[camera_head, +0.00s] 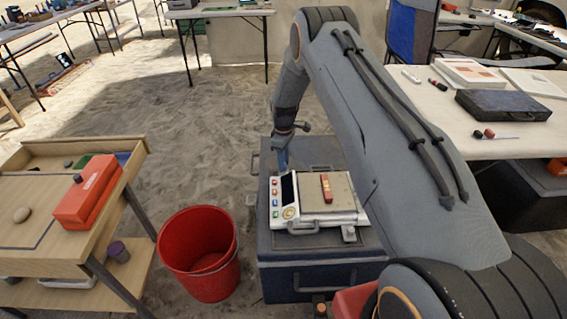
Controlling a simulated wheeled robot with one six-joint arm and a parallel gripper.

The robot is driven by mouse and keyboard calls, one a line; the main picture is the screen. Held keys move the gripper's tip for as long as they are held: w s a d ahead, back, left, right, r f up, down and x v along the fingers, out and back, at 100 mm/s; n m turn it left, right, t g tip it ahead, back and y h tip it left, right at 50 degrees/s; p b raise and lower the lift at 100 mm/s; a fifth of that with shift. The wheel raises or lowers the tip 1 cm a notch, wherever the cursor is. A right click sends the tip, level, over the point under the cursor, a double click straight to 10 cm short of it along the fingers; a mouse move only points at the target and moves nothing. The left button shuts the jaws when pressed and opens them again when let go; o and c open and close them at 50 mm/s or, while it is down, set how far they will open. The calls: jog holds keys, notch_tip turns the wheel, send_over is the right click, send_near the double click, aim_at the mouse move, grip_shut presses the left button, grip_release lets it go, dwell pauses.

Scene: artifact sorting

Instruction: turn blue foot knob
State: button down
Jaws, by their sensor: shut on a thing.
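A white balance (318,219) with a dark display, coloured buttons and a beige pan lies on a dark chest (325,278). A small red block with a yellowish mark (326,188) rests on the pan. My gripper (283,163) points down at the balance's back left corner. It is shut on the blue foot knob there; the knob itself is mostly hidden by the fingers, and only a bluish patch shows. A grey foot (348,234) shows at the balance's front right corner.
A red bucket (200,250) stands left of the chest. A wooden table (50,205) with a red-orange box (88,192) is further left. A white table (440,125) with a dark case (503,106) is at the right. Sand lies open behind the chest.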

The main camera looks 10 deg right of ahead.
jog(key=m+b, duration=0.2)
jog(key=m, duration=0.4)
jog(key=m+b, duration=0.1)
jog(key=m, duration=0.3)
jog(key=shift+m+b, duration=0.35)
jog(key=shift+m, duration=0.35)
jog(key=c, duration=1.5)
grip_release()
notch_tip(320, 180, up, 8)
jog(key=shift+f, duration=0.15)
